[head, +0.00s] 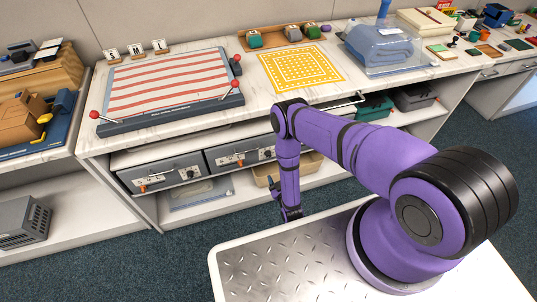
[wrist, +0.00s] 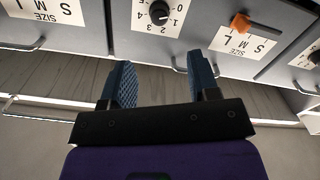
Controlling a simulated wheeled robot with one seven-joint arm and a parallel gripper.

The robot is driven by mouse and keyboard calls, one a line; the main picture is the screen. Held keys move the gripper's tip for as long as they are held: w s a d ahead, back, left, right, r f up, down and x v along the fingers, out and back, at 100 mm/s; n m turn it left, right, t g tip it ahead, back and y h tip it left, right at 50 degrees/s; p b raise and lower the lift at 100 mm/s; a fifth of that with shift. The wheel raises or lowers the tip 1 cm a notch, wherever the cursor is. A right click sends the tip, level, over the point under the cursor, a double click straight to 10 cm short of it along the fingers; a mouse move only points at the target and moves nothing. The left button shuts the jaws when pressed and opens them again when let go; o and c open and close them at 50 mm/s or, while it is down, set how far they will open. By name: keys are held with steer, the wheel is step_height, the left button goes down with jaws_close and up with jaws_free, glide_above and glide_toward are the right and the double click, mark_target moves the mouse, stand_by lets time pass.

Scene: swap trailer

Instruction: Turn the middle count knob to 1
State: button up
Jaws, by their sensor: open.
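The middle count knob (wrist: 159,12) is a small black round knob on a grey drawer front, at the top of the wrist view, with a white number dial around it. In the head view it is the dark knob (head: 267,153) on the second drawer. Which number it points to is too small to tell. My gripper (wrist: 160,75) is open and empty, its two blue fingers apart, below the knob in the wrist view and not touching it. In the head view my gripper (head: 291,214) hangs low in front of the drawers, its fingers hard to make out.
An orange size lever (wrist: 240,22) on an S-M-L label sits beside the knob. Another black knob (wrist: 315,57) is at the right edge. Drawer handles (wrist: 207,65) stick out near my fingers. A tan bin (head: 262,176) stands on the shelf below the drawers.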

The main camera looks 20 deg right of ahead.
mark_target(269, 156)
steer(key=w, duration=1)
steer(key=shift+w, duration=0.35)
steer(key=c, duration=0.9)
steer(key=m, duration=0.5)
steer(key=shift+d, duration=0.15)
steer(key=shift+m, duration=1.7)
